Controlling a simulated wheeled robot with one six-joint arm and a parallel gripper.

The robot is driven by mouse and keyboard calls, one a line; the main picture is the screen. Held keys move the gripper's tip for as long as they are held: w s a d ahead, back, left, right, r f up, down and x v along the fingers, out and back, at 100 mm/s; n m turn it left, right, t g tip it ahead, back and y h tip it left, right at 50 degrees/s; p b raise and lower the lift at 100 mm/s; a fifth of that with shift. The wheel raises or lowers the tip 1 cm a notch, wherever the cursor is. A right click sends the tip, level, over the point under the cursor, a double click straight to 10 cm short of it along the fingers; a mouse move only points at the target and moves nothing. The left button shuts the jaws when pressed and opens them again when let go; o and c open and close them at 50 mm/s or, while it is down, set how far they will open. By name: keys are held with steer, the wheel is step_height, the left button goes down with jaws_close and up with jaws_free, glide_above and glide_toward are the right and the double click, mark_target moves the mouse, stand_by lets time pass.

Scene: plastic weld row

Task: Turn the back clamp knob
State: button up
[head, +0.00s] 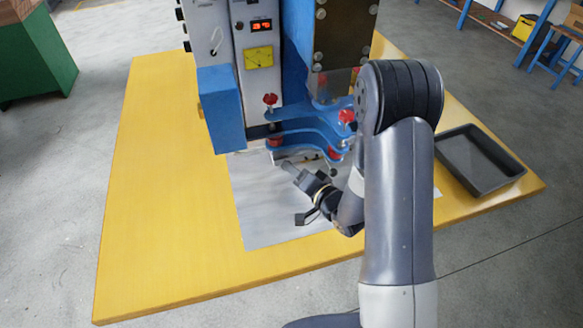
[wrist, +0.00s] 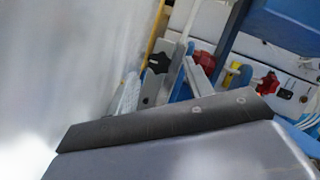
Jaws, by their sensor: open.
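The blue welding machine (head: 297,60) has blue clamp arms (head: 305,132) with several red knobs, among them one upper left (head: 270,99), one upper right (head: 347,116), one lower left (head: 275,142) and one lower right (head: 335,153). I cannot tell which is the back clamp knob. My gripper (head: 290,168) is open and empty, low in front of the clamps, below the lower left knob. In the wrist view a black star-shaped knob (wrist: 160,58) appears between the grey fingers (wrist: 163,85). Red knobs (wrist: 205,60) show behind, apart from the fingers.
The machine stands on a yellow table (head: 165,210) with a pale grey sheet (head: 258,215) in front. A dark empty tray (head: 480,160) lies at the right. A blue box (head: 220,108) juts out left of the clamps. The table's left part is clear.

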steer(key=shift+x, duration=1.25)
steer(key=shift+c, duration=0.4)
steer(key=c, duration=0.9)
